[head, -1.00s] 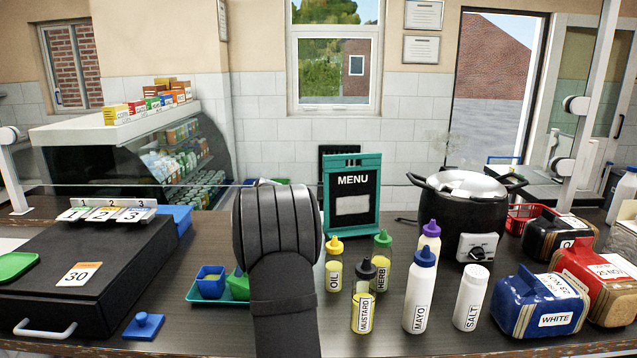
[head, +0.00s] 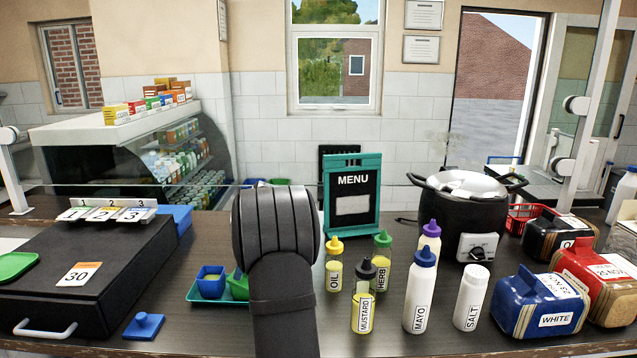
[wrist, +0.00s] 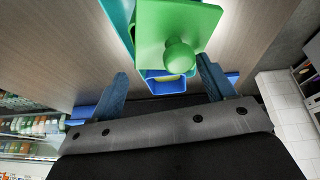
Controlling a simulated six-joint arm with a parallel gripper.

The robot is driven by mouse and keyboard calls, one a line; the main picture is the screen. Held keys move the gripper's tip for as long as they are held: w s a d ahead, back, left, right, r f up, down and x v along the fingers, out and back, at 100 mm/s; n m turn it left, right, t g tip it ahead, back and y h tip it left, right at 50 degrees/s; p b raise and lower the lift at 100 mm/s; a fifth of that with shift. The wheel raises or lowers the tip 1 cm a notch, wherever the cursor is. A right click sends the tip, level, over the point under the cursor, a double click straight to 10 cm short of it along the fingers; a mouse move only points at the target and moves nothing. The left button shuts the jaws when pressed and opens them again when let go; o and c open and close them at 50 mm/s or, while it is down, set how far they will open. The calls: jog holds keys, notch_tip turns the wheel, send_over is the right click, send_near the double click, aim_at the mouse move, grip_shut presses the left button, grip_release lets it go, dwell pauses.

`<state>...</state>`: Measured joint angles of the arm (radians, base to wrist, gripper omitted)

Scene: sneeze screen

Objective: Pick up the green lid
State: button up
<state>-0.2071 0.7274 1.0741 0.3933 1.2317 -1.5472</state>
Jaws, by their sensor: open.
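The green lid (wrist: 152,28) is a flat square with a round knob, seen close up in the wrist view. It appears to sit above a green container, whose edge shows behind it. My gripper (wrist: 161,66) is open and empty, with its two fingers spread apart and the lid's knob side ahead between them. In the head view my arm hides the gripper and most of the green container (head: 238,287); the lid cannot be made out there. A blue container (head: 210,281) with yellow contents stands beside the green one on a teal tray (head: 208,299).
A blue lid (head: 143,325) lies left of the tray, near a black case (head: 60,305) with a green flat piece (head: 16,265) on top. To the right stand several bottles, including mustard (head: 363,309) and oil (head: 334,271). A menu sign (head: 352,204) stands behind.

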jog(key=shift+c, duration=0.4)
jog(key=c, duration=0.4)
jog(key=s+r+m+t+h, duration=0.1)
jog(key=s+r+h, duration=0.15)
jog(key=r, duration=0.55)
jog(key=s+r+m+h, duration=0.1)
jog(key=s+r+h, duration=0.15)
jog(key=r, duration=0.55)
jog(key=f, duration=0.3)
jog(key=w+f, duration=0.1)
jog(key=f, duration=0.7)
jog(key=shift+w+d, duration=0.3)
jog(key=shift+w+d+f, duration=0.1)
jog(key=shift+w+f, duration=0.1)
jog(key=shift+f, duration=0.65)
jog(key=shift+w+d+f, duration=0.1)
jog(key=shift+w+f, duration=0.1)
jog(key=shift+f, duration=0.7)
jog(key=shift+w+d+f, duration=0.1)
jog(key=shift+w+f, duration=0.1)
jog(key=shift+f, duration=0.65)
